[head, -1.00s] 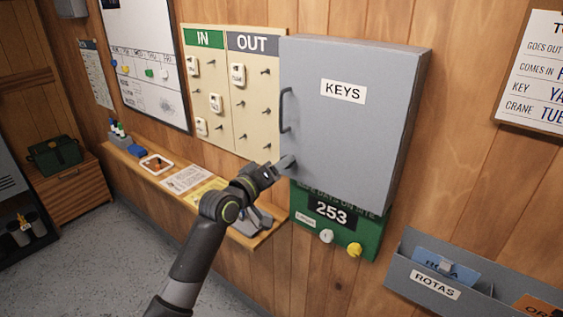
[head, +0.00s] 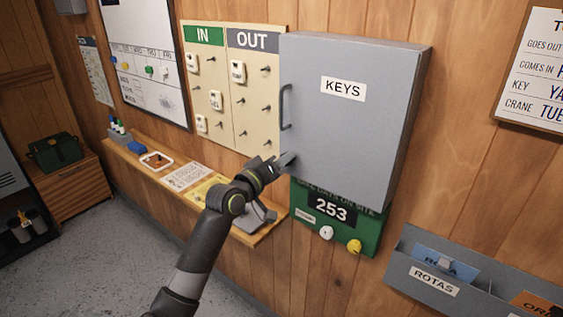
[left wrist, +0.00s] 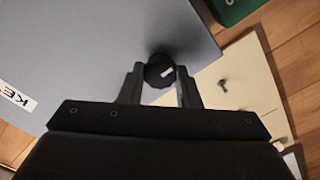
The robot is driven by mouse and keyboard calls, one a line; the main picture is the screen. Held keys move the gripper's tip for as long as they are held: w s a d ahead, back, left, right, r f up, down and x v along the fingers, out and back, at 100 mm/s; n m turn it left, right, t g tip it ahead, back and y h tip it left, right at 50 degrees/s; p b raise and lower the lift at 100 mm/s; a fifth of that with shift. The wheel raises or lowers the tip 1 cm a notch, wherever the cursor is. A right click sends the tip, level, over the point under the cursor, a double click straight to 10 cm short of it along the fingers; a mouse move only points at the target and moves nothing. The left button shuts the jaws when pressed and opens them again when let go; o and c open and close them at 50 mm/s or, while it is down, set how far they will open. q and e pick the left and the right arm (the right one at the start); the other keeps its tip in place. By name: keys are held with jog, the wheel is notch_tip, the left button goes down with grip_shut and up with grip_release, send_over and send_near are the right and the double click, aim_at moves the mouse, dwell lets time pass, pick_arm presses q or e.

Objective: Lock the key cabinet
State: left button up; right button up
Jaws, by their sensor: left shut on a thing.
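The grey key cabinet (head: 350,130) hangs on the wood wall with its door shut, a KEYS label (head: 343,90) and a dark handle (head: 287,107) at its left edge. My left gripper (head: 287,160) is at the door's lower left corner, below the handle. In the left wrist view a dark round knob (left wrist: 158,67) with a short white mark (left wrist: 167,72) sits on the cabinet front between the fingers of my left gripper (left wrist: 159,85), which are shut on it. The head view hides the knob behind the gripper. My right gripper is out of view.
A green counter board (head: 335,215) with two knobs hangs just below the cabinet. An IN/OUT peg board (head: 255,110) is close on the left, above a narrow shelf (head: 172,153). A ROTAS rack (head: 435,284) is at lower right.

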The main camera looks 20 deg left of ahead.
pick_arm(q)
jog(key=shift+d+m+b, duration=0.15)
jog(key=shift+m+b, duration=5.85)
jog(key=shift+m, duration=3)
jog(key=o, duration=1)
jog(key=shift+s, duration=0.1)
